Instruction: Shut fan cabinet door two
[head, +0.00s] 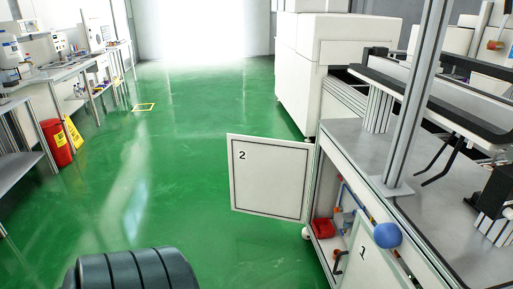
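Fan cabinet door two (268,178) is a white panel with a dark outline and the number 2. It stands open, swung out to the left over the green floor, with its right edge at the cabinet. The cabinet opening beside it shows a red object (323,229) and blue and orange-brown parts inside. A white panel marked 1 (372,262) is on the same cabinet, nearer to me. Neither of my grippers shows in the head view, and nothing touches door two.
A blue ball (387,235) sits in front of the bench near panel 1. A metal post (414,100) rises from the grey bench top (350,140). The green floor (180,150) left of door two is clear. A red bin (56,143) and yellow sign (74,132) stand far left.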

